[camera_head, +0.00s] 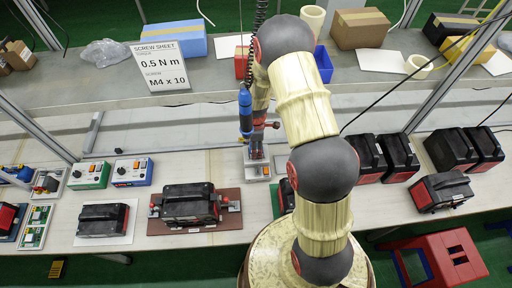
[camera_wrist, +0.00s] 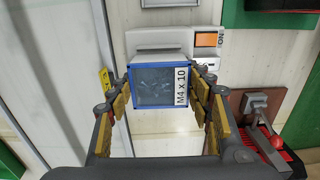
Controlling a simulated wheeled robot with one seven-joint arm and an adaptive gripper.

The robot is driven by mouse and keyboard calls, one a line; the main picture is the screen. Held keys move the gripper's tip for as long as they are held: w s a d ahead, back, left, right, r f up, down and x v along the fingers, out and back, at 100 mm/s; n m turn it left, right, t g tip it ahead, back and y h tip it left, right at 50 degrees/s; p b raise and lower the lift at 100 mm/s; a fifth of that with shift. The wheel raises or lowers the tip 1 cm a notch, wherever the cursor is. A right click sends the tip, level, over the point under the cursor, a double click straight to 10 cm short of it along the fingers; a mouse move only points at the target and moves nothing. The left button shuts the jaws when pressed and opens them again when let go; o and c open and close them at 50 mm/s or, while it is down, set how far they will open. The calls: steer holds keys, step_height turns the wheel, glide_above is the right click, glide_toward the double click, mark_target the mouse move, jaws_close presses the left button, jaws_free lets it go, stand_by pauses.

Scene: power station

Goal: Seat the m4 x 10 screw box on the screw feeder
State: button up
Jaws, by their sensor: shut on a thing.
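The screw box (camera_wrist: 160,85) has a blue rim, a clear top and an "M4 x 10" label. It lies between the fingertips of my gripper (camera_wrist: 158,88), which is shut on its two sides. The screw feeder (camera_wrist: 155,38), a pale grey unit with an orange "ON" switch (camera_wrist: 207,39), lies right past the box. The box overlaps its near part in the wrist view; I cannot tell whether they touch. In the head view the feeder (camera_head: 257,168) stands on the bench below my arm's end; the box is not clear there.
A blue screwdriver (camera_head: 245,112) hangs on a coiled cable beside my arm. A sign (camera_head: 163,68) reads "0.5 N m, M4 x 10". A red-handled clamp (camera_wrist: 258,105) is at right in the wrist view. Black power units (camera_head: 188,204) stand along the bench.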

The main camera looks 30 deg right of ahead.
steer(key=shift+f+b, duration=0.5)
steer(key=shift+f, duration=0.15)
stand_by(1.1)
steer(key=o, duration=1.3)
steer(key=shift+c, duration=0.2)
steer(key=shift+r, duration=0.15)
step_height(320, 180, up, 12)
steer(key=shift+s+f, duration=0.15)
steer(key=shift+f, duration=0.05)
